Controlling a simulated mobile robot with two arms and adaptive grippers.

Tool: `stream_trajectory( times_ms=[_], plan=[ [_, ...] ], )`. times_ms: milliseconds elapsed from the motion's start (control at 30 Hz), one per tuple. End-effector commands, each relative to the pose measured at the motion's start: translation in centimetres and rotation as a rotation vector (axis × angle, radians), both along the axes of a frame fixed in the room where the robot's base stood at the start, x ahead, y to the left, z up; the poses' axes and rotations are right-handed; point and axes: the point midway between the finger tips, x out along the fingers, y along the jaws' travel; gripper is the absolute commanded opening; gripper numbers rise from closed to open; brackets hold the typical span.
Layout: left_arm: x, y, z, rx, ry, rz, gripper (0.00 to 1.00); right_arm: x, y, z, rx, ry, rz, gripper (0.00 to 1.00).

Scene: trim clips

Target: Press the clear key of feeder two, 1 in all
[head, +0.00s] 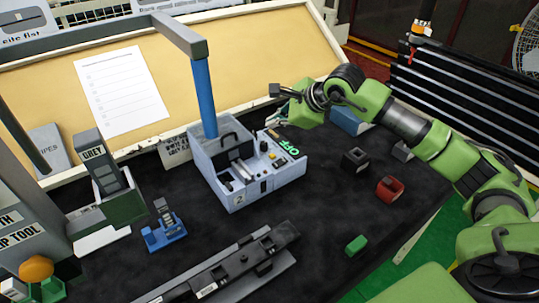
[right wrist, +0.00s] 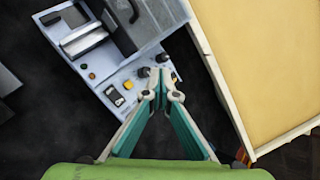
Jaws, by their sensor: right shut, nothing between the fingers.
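Feeder two is a pale blue-grey box (head: 222,190) marked "2" on its front, in the middle of the dark table in the head view. A green lit "OFF" (head: 287,151) shows at its right side. No key lettering is readable. My right gripper (head: 270,122) is shut and empty, above the feeder's back right edge. In the wrist view its fingertips (right wrist: 163,84) overlap the panel edge; contact cannot be told. My left gripper is out of view.
A blue post (head: 204,95) carrying a grey beam rises behind the feeder. A long black rail (head: 238,262) lies in front. A blue clip stand (head: 163,232) is left; a red block (head: 389,190), black block (head: 355,158) and green block (head: 356,244) are right. A tan board stands behind.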

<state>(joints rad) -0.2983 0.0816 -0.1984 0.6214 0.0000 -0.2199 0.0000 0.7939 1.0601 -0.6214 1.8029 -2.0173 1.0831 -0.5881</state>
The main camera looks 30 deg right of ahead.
Motion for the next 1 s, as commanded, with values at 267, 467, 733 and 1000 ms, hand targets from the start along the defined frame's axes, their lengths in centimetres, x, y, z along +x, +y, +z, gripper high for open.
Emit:
stream_trajectory(
  times_ms=[267,467,733,1000],
  plan=[
    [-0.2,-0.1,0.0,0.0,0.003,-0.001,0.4,0.0,-0.1,0.0,-0.005,0.001,-0.002,0.0],
    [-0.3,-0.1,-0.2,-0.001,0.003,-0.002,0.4,0.0,-0.1,-0.4,-0.003,0.002,0.0,0.0],
    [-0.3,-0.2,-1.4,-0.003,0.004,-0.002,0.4,0.0,0.0,-3.0,-0.002,0.003,-0.001,0.0],
    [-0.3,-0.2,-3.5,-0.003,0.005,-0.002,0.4,0.0,0.0,-7.1,-0.001,0.002,-0.001,0.0]
  ],
)
